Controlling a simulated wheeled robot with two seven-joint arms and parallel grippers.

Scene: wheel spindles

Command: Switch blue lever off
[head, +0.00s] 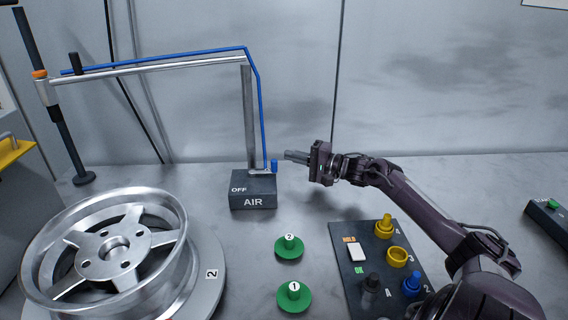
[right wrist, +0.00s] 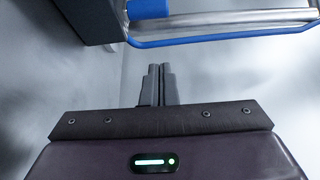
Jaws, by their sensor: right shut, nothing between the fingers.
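The blue lever (head: 274,166) is a small blue piece on top of the grey AIR box (head: 252,201), at the foot of a metal post. The word OFF shows on the left of the box's top. My right gripper (head: 287,156) is shut and empty, with its fingertips just right of the lever and slightly above it. In the right wrist view the shut fingers (right wrist: 159,70) point towards a blue part (right wrist: 150,9) at the top edge. A small gap shows between fingers and lever; contact cannot be told. My left gripper is not in view.
A metal wheel (head: 110,250) lies on a round plate marked 2 at left. Green knobs (head: 289,246) (head: 294,295) stand mid-table. A dark panel (head: 345,285) with coloured parts lies right, below my right arm. A blue hose (head: 258,100) runs along the post.

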